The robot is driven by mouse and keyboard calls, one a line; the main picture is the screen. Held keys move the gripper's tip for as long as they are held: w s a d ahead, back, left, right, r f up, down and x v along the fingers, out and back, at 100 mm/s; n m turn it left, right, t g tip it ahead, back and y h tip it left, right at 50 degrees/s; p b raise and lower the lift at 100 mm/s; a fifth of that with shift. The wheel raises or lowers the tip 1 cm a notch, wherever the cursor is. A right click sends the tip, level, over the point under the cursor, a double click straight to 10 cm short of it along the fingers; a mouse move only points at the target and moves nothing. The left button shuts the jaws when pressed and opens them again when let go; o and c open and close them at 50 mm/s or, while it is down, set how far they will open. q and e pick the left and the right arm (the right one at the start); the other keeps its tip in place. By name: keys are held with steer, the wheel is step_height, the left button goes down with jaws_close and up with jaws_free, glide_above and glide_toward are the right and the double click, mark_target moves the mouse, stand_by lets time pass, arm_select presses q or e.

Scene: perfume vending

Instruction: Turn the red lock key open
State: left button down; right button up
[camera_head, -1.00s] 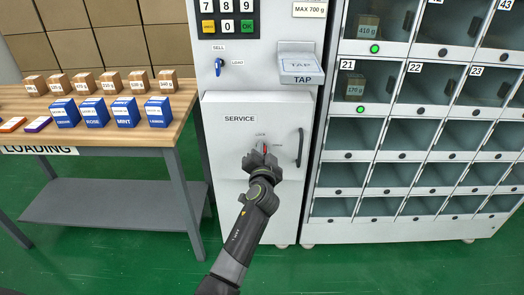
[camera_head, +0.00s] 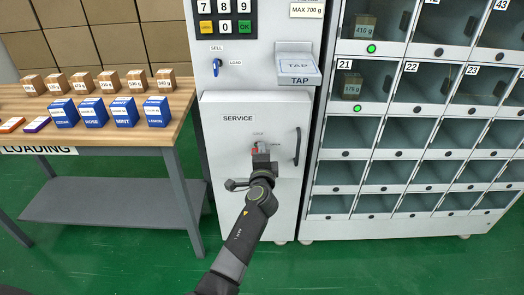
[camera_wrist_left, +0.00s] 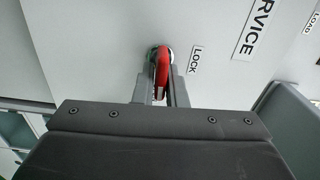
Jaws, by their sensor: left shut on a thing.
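The red lock key (camera_wrist_left: 162,68) sits in a round metal lock on the white service door (camera_head: 225,170). In the left wrist view it stands between the two fingers of my left gripper (camera_wrist_left: 160,88), which are shut on it. In the head view the left gripper (camera_head: 262,155) is at the lock below the SERVICE label, and only a bit of red key (camera_head: 255,150) shows beside it. The LOCK label (camera_wrist_left: 196,60) is right of the key in the wrist view. My right gripper is not in view.
A dark vertical door handle (camera_head: 298,147) is just right of the gripper. A blue SELL/LOAD switch (camera_head: 216,67) and the TAP pad (camera_head: 298,66) are above. The loading table (camera_head: 100,105) with boxes stands left; the locker cabinet (camera_head: 345,155) stands right.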

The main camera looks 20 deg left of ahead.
arm_select(q)
steer(key=shift+m, duration=0.3)
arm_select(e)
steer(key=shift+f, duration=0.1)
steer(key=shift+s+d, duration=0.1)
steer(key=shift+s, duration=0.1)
arm_select(q)
steer(key=c, duration=1.5)
jaws_free()
steer(key=shift+f, duration=0.1)
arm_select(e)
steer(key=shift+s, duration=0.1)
